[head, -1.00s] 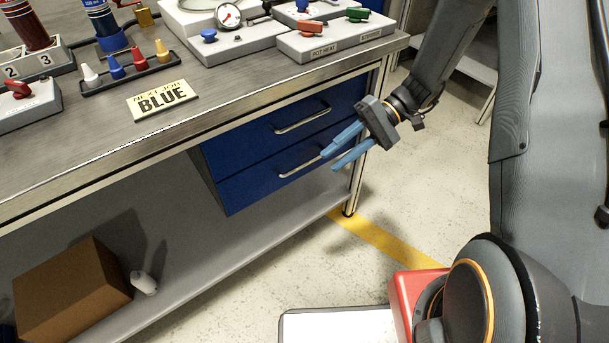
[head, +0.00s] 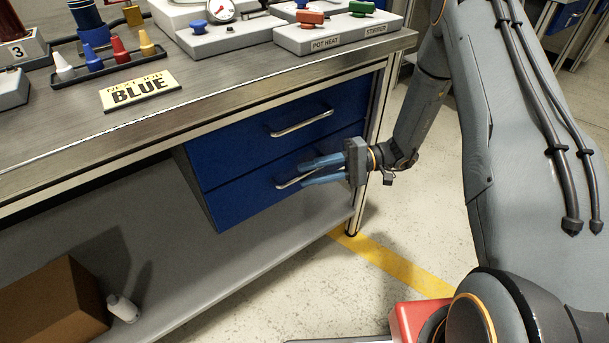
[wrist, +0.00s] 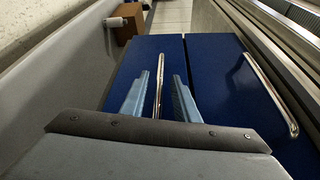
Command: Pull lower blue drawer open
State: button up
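The lower blue drawer (head: 245,205) sits under the bench, its front flush with the upper drawer. Its silver bar handle (head: 284,183) shows partly in the head view, with my gripper's fingers over its right part. My gripper (head: 305,172) is open, its two blue fingers pointing left at the drawer front. In the wrist view the lower handle (wrist: 158,85) runs between the two fingers (wrist: 159,98), with a gap on each side. The lower drawer front (wrist: 135,68) also shows there.
The upper blue drawer (head: 260,140) with its handle (head: 302,123) is just above. A bench leg (head: 370,150) stands right of the drawers. Floor to the right is free.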

jog(key=shift+x, duration=1.05)
grip_shut()
jog(key=shift+s, duration=0.1)
